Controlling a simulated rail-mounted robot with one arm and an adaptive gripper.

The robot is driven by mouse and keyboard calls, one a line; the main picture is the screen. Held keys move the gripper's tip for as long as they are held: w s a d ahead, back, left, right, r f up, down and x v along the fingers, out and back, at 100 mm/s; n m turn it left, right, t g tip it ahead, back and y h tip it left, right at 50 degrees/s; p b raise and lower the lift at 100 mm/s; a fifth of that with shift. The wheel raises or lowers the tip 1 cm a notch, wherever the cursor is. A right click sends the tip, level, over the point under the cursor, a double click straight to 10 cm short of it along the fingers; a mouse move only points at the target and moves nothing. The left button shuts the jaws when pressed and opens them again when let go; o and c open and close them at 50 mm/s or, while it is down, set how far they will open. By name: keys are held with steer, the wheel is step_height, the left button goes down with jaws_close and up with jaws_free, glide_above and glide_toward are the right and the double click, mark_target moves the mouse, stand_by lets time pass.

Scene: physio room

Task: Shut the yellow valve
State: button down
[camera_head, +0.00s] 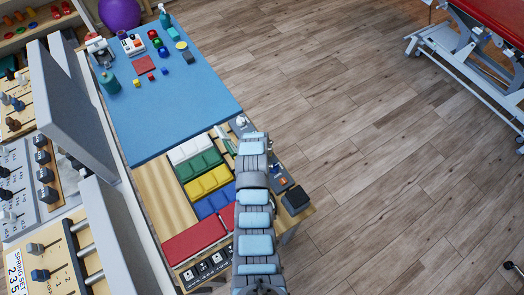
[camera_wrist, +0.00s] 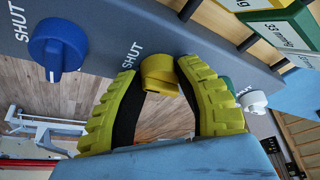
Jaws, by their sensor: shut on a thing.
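The yellow valve (camera_wrist: 157,72) is a round knob with a jutting handle on a grey panel (camera_wrist: 112,25) in the wrist view. My gripper (camera_wrist: 160,80) has its two ribbed yellow-green fingers on either side of the knob, closed on it. The word SHUT is printed on the panel just left of the knob. I cannot tell clearly how the handle lines up with that word. In the head view my arm covers the yellow valve and the gripper.
A blue valve (camera_wrist: 57,48) is left of the yellow one, and a white valve (camera_wrist: 252,100) is right, close to my right finger. A green block (camera_wrist: 285,32) marked 33 mmHg is above. The table's blue mat (camera_head: 200,95) carries small objects.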

steer(key=shift+f, duration=0.1)
steer(key=c, duration=0.6)
jaws_free()
steer(key=shift+s, duration=0.1)
steer(key=shift+v, duration=1.3)
steer(key=shift+s+r, duration=0.1)
steer(key=shift+r, duration=0.25)
steer(key=shift+v, duration=4.4)
